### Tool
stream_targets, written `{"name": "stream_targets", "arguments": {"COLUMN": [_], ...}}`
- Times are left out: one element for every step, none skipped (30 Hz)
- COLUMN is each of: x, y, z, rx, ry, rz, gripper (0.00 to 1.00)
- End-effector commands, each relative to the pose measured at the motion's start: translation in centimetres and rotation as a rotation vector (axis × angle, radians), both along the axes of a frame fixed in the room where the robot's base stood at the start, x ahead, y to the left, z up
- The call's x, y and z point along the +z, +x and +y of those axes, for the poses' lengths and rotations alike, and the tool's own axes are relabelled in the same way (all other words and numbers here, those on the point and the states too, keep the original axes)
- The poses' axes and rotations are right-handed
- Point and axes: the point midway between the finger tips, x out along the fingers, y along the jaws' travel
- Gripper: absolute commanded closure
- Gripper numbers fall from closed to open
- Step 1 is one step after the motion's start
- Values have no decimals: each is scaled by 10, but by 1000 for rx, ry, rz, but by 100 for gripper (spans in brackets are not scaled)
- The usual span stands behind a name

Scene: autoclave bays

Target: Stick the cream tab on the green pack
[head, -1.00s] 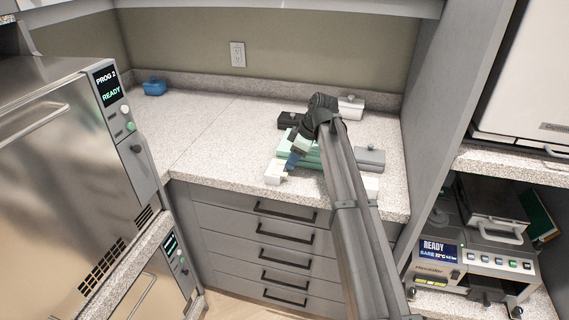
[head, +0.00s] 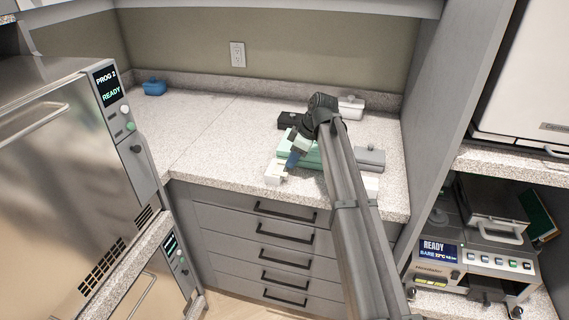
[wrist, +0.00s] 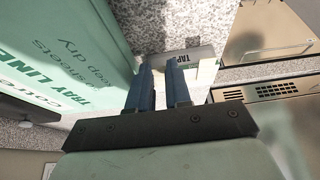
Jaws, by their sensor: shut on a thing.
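The green pack (head: 312,156) lies flat on the counter, partly hidden behind my gripper and arm. In the wrist view its printed green side (wrist: 75,45) fills the left, with "TRAY LINE…" and "keep dry" lettering. A pale tape dispenser (head: 272,175) stands at the pack's front left; its grey top with "TAP…" lettering (wrist: 188,58) shows just beyond my fingertips. My gripper (head: 291,164) points down between pack and dispenser. Its blue fingers (wrist: 160,78) are shut on the cream tab, which is mostly hidden; I cannot tell whether it touches the dispenser.
A black box (head: 288,120), a white lidded box (head: 351,106) and a grey box (head: 370,158) stand around the pack. A blue container (head: 154,87) sits at the back left. The left half of the counter is clear. Steel autoclaves (head: 50,150) stand at the left.

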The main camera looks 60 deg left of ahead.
Motion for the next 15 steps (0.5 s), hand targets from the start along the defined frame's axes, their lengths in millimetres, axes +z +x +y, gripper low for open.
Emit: {"name": "stream_targets", "arguments": {"x": [1, 2, 2, 3, 3, 4, 4, 5, 5, 6, 6, 7, 7, 8, 9], "y": [0, 0, 0, 0, 0, 0, 0, 0, 0, 0, 0, 0, 0, 0, 0], "z": [0, 0, 0, 0, 0, 0, 0, 0, 0, 0, 0, 0, 0, 0, 0], "rx": [0, 0, 0, 0, 0, 0, 0, 0, 0, 0, 0, 0, 0, 0, 0], "ry": [0, 0, 0, 0, 0, 0, 0, 0, 0, 0, 0, 0, 0, 0, 0], "rz": [0, 0, 0, 0, 0, 0, 0, 0, 0, 0, 0, 0, 0, 0, 0], "gripper": [91, 91, 91, 91, 91, 91, 91, 91, 91, 91, 91, 91, 91, 91, 91]}}
